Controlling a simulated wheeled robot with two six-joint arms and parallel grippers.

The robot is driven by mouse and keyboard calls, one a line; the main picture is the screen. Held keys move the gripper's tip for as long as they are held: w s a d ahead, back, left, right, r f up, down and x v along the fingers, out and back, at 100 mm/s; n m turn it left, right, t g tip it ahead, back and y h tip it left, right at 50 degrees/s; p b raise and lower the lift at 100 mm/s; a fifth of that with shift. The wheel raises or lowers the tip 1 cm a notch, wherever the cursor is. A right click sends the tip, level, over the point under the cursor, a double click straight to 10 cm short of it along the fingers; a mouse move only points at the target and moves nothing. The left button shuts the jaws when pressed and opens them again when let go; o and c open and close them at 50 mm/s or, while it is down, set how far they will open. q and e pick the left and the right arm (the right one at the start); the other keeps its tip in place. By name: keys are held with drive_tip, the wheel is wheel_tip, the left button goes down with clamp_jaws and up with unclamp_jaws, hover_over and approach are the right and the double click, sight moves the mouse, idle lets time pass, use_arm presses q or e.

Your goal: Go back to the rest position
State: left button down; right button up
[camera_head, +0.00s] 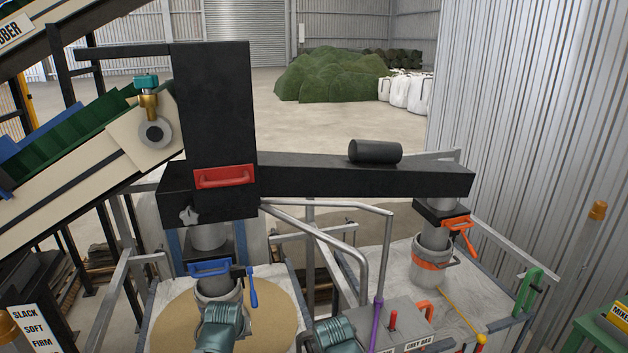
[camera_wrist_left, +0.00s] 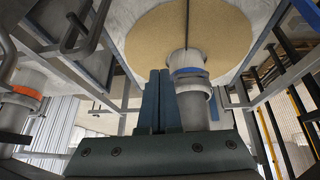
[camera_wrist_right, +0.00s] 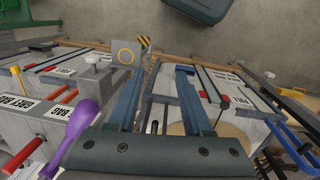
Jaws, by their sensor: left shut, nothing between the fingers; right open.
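My left gripper (camera_wrist_left: 165,100) shows in the left wrist view with its two blue fingers together and nothing between them. A grey spout with a blue clamp band (camera_wrist_left: 188,75) is close beside the fingers, above a round sand-coloured patch (camera_wrist_left: 140,38). My right gripper (camera_wrist_right: 158,98) shows in the right wrist view with its blue fingers spread apart and empty. In the head view, teal parts of my arms show at the bottom; the fingertips cannot be made out there.
The head view shows a black hopper (camera_head: 212,120) with a red handle (camera_head: 224,177), a spout with an orange clamp (camera_head: 432,262), a purple lever (camera_head: 376,322) and metal rails (camera_head: 345,220). A conveyor (camera_head: 60,190) rises at left.

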use_arm(q)
drive_tip(key=s+d+f+m+g+b, duration=0.6)
drive_tip(key=s+d+f, duration=0.5)
drive_tip(key=s+d, duration=0.2)
drive_tip(key=shift+s+d+y+b, duration=0.15)
drive_tip(key=shift+s+y+b, duration=0.15)
drive_tip(key=shift+s+b, duration=0.55)
use_arm(e)
wheel_tip(320, 180, down, 8)
drive_tip(key=shift+w, duration=0.3)
drive_tip(key=shift+f, duration=0.1)
